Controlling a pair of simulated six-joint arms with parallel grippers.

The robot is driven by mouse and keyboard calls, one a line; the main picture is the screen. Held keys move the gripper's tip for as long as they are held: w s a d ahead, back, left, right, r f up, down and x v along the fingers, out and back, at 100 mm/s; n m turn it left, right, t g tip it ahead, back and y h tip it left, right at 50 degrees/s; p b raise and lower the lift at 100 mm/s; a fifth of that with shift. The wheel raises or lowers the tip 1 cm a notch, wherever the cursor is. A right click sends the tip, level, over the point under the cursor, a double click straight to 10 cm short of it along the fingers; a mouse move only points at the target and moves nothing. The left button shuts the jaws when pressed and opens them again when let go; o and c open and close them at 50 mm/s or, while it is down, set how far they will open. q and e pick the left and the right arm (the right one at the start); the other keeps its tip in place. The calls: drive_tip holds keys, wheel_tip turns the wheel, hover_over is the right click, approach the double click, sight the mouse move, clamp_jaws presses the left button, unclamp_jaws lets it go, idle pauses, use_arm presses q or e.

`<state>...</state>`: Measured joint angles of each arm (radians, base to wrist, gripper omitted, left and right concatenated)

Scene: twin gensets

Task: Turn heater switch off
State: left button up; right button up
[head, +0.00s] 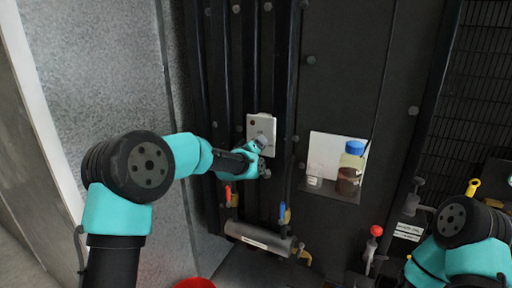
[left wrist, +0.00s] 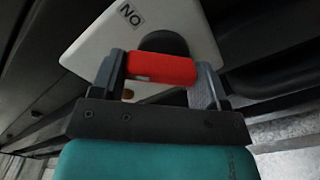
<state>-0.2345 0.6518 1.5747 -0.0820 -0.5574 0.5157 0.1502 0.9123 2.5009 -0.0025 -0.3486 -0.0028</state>
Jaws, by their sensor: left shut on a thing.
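The heater switch is a pale grey plate (head: 261,130) on the dark panel in the head view. In the left wrist view its plate (left wrist: 95,38) carries the letters "ON", seen upside down. A red handle (left wrist: 160,68) sits on a round black base on the plate. My left gripper (left wrist: 161,78) is shut on the red handle, with one finger at each end of it. In the head view my left gripper (head: 264,157) is at the plate's lower edge and hides the handle. My right arm shows at the lower right, but its gripper is out of view.
Below are a red-handled valve (head: 228,193), a blue-handled valve (head: 286,214) and a metal cylinder (head: 258,238). A shelf (head: 330,190) to the right holds a blue-capped bottle (head: 350,170) and a small clear cup (head: 314,175). A red-knobbed lever (head: 376,232) stands lower right.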

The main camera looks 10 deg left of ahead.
use_arm(q)
drive_tip(key=n, duration=0.4)
drive_tip(key=shift+a+f+n, duration=0.1)
drive_tip(key=shift+n, duration=0.2)
drive_tip(key=n, duration=0.4)
drive_tip(key=shift+n, duration=0.3)
drive_tip(key=o, duration=0.9)
drive_tip(key=shift+o, duration=0.2)
drive_tip(key=v, duration=1.7)
drive_tip(key=shift+s, duration=0.15)
